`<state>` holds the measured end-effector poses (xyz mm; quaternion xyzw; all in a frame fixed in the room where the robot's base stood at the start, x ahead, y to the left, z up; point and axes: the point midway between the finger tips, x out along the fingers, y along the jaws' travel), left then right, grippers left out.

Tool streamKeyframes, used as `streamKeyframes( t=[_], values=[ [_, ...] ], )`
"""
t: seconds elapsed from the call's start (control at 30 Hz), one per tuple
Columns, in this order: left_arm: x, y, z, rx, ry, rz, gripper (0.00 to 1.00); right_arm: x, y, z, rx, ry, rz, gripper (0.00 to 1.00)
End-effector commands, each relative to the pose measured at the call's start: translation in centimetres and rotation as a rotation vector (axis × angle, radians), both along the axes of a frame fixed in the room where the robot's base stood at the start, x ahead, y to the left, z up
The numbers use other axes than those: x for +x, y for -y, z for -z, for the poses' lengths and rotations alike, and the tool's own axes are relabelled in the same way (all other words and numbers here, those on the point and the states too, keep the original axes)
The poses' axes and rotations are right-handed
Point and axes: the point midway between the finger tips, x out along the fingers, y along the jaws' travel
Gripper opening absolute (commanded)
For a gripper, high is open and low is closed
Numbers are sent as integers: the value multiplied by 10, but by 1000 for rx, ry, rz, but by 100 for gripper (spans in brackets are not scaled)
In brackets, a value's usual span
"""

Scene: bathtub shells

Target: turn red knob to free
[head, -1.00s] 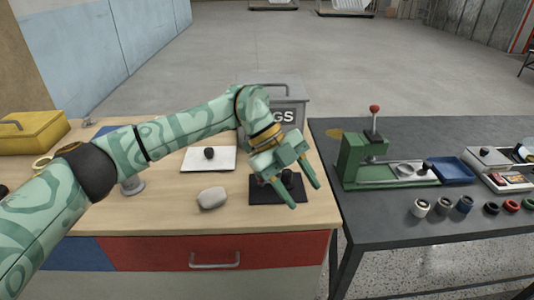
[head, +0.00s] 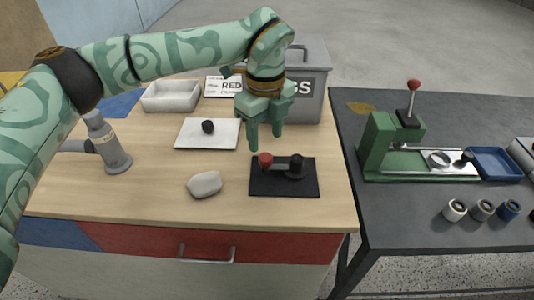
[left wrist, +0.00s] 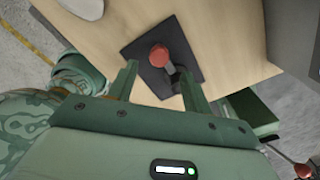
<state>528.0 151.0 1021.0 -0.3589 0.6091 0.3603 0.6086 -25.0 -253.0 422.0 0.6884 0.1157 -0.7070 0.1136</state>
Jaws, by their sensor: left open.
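A round red knob (head: 265,160) sits at the left end of a dark lever on a flat black plate (head: 273,187). A black knob (head: 296,161) stands at the right of the same plate. My left gripper (head: 265,141) is open and empty, its fingers pointing down just above and behind the red knob. In the left wrist view, the red knob (left wrist: 159,55) shows beyond the fingertips, between their lines and apart from both. The black plate (left wrist: 148,82) lies beneath it. My right gripper is not in view.
A grey stone (head: 205,184) lies left of the plate. Behind are a white board (head: 190,135) and a grey bin (head: 312,90). A green press (head: 385,140) with a red-topped lever stands on the dark table at right. Bare wood lies in front.

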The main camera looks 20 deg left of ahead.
Motion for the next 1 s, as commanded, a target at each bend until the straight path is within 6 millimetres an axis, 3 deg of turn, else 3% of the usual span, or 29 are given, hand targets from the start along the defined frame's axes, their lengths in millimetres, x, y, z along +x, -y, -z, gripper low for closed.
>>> streamKeyframes(
  t=[0.03,0.1,0.23,0.67,0.8,0.83,1.0],
  values=[
    [0,0,16,0,-4,2,50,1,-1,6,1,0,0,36],
    [0,0,29,-1,-4,0,50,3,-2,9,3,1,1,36],
    [0,0,47,-2,-1,1,50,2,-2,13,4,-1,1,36],
    [0,0,56,-2,1,1,50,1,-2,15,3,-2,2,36],
    [0,0,56,-2,1,1,11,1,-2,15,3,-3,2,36],
    [0,0,56,-2,1,1,5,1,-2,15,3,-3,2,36],
    [0,0,55,-2,1,3,5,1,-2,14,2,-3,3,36]
  ],
)
